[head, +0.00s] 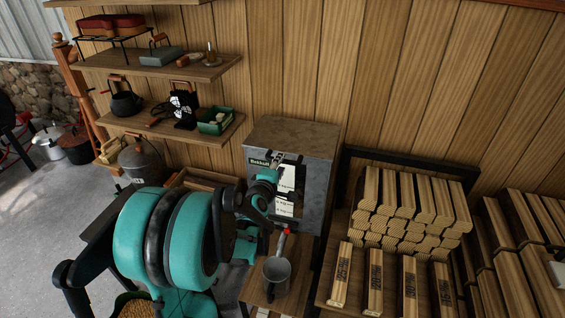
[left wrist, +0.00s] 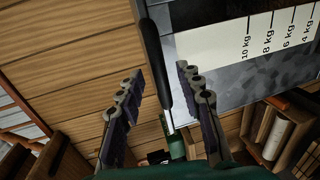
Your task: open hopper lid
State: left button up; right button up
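The hopper (head: 313,185) is a grey metal box against the plank wall, with a green name label and a white scale on its front. Its lid (head: 295,135) lies flat on top, shut. My left gripper (head: 277,160) is at the upper front of the hopper, just below the lid's front edge. In the left wrist view its two fingers (left wrist: 158,74) are apart, with a dark bar (left wrist: 153,50) running between them beside the kg scale (left wrist: 250,38). I cannot tell whether either finger touches the bar. My right gripper is not in view.
A grey scoop (head: 276,270) with a red-tipped handle lies on the wood below the hopper. Shelves (head: 160,65) with pots and tools hang at the upper left. Open floor (head: 40,200) lies at the far left.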

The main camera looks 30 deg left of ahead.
aim_at(283, 162)
pick_arm(q)
jog(key=shift+x, duration=1.55)
jog(key=shift+d, duration=0.1)
grip_shut()
